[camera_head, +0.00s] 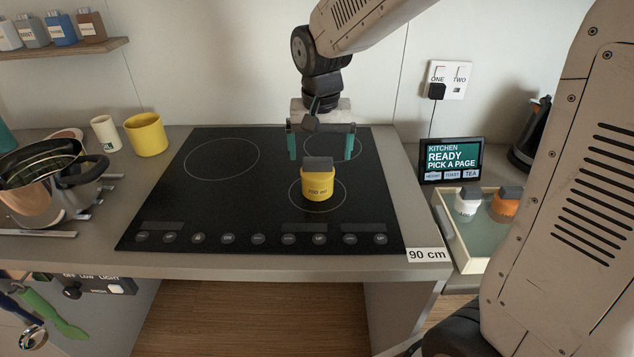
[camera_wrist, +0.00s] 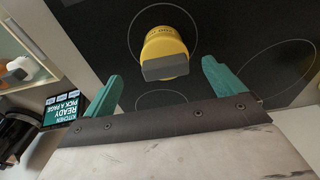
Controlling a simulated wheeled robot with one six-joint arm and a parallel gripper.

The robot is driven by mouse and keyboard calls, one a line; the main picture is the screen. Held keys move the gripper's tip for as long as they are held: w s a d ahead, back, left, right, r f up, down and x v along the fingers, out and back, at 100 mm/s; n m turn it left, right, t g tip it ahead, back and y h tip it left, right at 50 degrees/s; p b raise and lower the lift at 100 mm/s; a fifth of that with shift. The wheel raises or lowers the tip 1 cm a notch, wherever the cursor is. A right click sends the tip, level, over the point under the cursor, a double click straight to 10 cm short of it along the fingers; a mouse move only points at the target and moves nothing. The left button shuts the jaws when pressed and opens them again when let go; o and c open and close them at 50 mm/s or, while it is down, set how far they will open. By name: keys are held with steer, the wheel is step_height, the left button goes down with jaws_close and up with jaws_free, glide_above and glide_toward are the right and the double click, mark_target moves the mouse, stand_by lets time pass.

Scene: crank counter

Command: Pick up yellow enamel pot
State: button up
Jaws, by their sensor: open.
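A small yellow pot (camera_head: 319,185) with a dark grey block-shaped top and a printed marking, seemingly in ml, stands upright on the black cooktop, within the front right ring. It also shows in the wrist view (camera_wrist: 163,42), ahead of the gap between the fingertips. My gripper (camera_head: 321,157) is open and empty, with teal fingers pointing down. In the head view it is above and apparently behind the pot, with a finger to each side and not visibly touching it. A second, plain yellow vessel (camera_head: 146,135) stands on the counter at the back left.
The cooktop (camera_head: 235,205) is otherwise bare. At right, a tray (camera_head: 460,240) holds white (camera_head: 467,203) and orange (camera_head: 506,204) containers, beside a screen (camera_head: 451,160) and a dark kettle (camera_head: 530,135).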

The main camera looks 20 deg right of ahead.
mark_target(317, 173)
steer(key=shift+w+a+f, duration=0.15)
steer(key=shift+w+f, duration=0.45)
steer(key=shift+f, duration=0.1)
steer(key=f, duration=0.4)
steer(key=w+f, duration=0.1)
steer(key=f, duration=0.2)
steer(key=shift+d, duration=0.3)
steer(key=shift+c, duration=0.3)
steer(key=c, duration=1.3)
